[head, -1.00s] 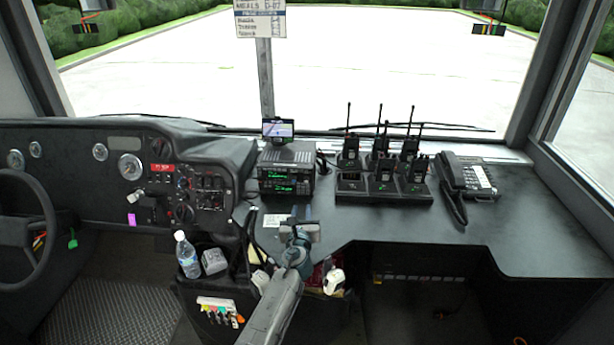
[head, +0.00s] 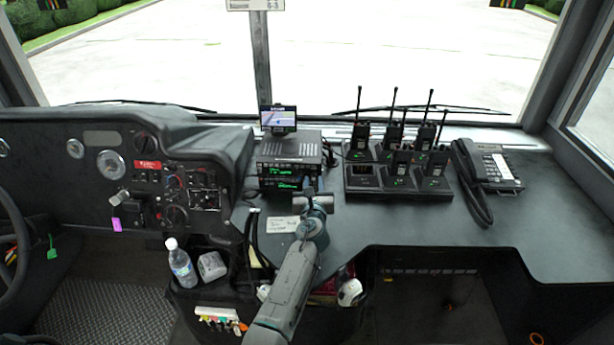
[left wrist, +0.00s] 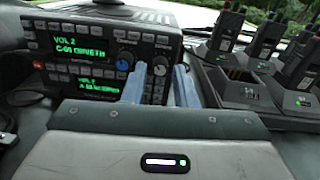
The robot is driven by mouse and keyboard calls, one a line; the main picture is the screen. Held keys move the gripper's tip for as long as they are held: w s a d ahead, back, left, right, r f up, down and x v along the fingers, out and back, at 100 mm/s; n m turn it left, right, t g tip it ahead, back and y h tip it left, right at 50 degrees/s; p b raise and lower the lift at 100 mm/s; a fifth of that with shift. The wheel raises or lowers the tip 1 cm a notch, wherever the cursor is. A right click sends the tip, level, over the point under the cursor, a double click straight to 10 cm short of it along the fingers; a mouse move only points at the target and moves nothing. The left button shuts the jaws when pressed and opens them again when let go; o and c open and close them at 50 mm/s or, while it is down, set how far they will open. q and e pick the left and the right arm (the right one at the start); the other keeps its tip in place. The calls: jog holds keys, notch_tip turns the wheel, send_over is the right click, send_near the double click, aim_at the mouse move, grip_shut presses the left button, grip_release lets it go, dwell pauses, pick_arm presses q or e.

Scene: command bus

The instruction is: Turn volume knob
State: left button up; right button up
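The stacked two-way radio (head: 285,172) stands on the dash with two green-lit displays. In the left wrist view its front (left wrist: 100,50) shows "VOL 2" on both displays. Its upper right holds a dark knob with a blue mark (left wrist: 122,64) and a second, paler-topped knob (left wrist: 160,65). My left gripper (head: 311,190) is in front of the radio's right side. In the left wrist view the left gripper (left wrist: 160,72) has its two blue-grey fingers apart, with the paler knob showing between them. I cannot tell whether they touch it. My right gripper is not in view.
A charger rack (head: 398,190) with several handheld radios stands right of the radio, close to my gripper. A desk phone (head: 487,170) is farther right. A small screen (head: 278,118) sits on top of the radio. A water bottle (head: 181,263) stands lower left.

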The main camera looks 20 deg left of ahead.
pick_arm(q)
jog(key=shift+w+a, duration=0.15)
jog(key=shift+w, duration=0.25)
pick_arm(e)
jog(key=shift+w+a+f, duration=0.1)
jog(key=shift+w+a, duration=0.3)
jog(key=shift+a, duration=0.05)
pick_arm(q)
jog(key=shift+s, duration=0.1)
jog(key=shift+r, duration=0.1)
grip_shut()
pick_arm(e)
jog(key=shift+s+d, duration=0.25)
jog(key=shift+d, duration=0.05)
